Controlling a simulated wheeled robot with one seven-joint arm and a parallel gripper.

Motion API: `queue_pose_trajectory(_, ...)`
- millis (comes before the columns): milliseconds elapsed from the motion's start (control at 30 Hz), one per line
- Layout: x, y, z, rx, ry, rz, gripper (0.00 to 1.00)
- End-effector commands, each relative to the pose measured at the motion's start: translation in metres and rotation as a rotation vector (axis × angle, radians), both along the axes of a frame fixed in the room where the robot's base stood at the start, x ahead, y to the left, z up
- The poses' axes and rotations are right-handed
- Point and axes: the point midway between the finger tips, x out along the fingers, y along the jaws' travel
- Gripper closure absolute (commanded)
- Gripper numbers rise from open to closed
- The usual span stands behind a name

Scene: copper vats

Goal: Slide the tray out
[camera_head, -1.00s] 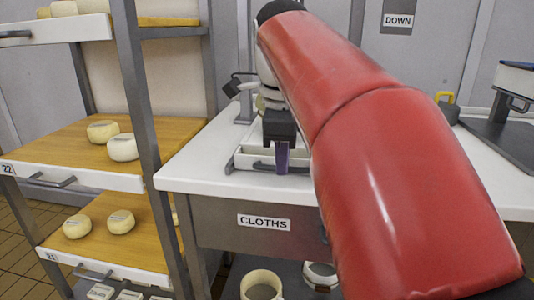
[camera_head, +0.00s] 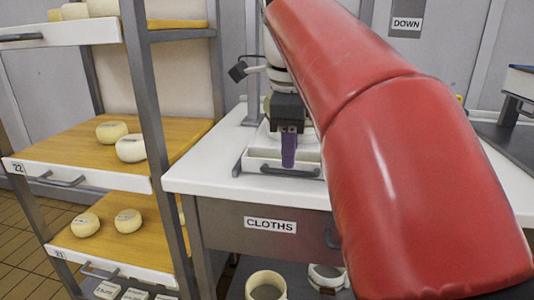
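A low white tray (camera_head: 255,158) with a dark bar handle (camera_head: 290,172) on its front lies near the front of the white worktop. My gripper (camera_head: 288,164) hangs over the front of this tray, its purple fingers pointing down just above and behind the handle in the picture. Whether the fingers touch the tray or handle I cannot tell. They overlap in this view, so any gap between them is hidden. My red arm covers the tray's right end. The rack at left also has pull-out boards with handles, labelled 22 (camera_head: 82,176) and 21 (camera_head: 110,262).
The white worktop (camera_head: 215,165) stands beside the metal rack post (camera_head: 150,110). Below it is a drawer labelled CLOTHS (camera_head: 270,226). Pale round cheeses (camera_head: 130,148) sit on the rack boards. A cream pot (camera_head: 265,285) stands underneath. A dark-based device (camera_head: 505,135) is at right.

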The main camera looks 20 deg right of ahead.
Motion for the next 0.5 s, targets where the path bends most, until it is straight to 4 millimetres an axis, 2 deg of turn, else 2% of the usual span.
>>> queue_pose_trajectory(33,0.000,0.001,0.012,0.000,-0.002,0.001,0.67)
queue_pose_trajectory(200,-0.005,0.004,0.036,0.000,-0.002,0.000,0.67)
queue_pose_trajectory(500,-0.007,0.005,0.044,0.000,0.000,0.000,0.67)
